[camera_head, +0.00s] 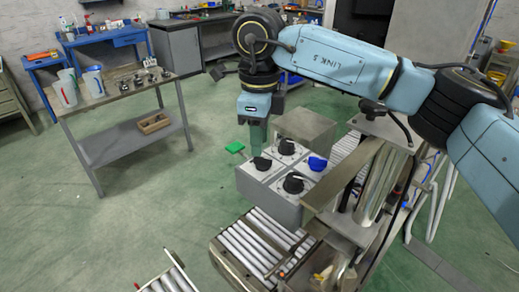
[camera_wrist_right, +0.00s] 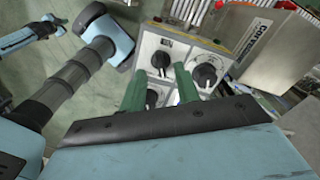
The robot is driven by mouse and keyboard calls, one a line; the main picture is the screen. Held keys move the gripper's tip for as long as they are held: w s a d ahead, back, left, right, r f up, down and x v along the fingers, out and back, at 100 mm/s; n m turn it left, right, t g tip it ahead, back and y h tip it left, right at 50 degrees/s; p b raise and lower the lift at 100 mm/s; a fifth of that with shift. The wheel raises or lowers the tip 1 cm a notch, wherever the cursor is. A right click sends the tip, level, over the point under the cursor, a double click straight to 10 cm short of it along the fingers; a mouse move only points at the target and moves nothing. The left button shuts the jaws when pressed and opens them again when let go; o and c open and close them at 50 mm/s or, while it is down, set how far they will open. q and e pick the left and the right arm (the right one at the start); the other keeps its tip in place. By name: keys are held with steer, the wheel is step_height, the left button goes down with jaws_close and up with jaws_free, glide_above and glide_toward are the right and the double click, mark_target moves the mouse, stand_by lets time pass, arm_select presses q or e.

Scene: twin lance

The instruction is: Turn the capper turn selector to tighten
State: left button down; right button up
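A light grey control box (camera_head: 268,206) stands in the middle of the head view. Its top carries three black knobs, at the back (camera_head: 287,147), left (camera_head: 262,163) and front (camera_head: 294,183), and a blue knob (camera_head: 317,163) at the right. Labels are too small to read, so I cannot tell which is the capper turn selector. My right gripper (camera_head: 258,140) points down above the box's back left side. In the wrist view its green fingers (camera_wrist_right: 160,70) are apart and empty. One black knob (camera_wrist_right: 152,97) appears between them, another (camera_wrist_right: 207,75) to their right. My left gripper is not seen.
A roller conveyor (camera_head: 255,245) lies in front of the box. A metal machine frame (camera_head: 350,225) stands close on its right. A grey table (camera_head: 125,100) with cups and small parts is at the left.

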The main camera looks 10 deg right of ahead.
step_height(320, 180, up, 10)
steer(key=shift+f, duration=0.2)
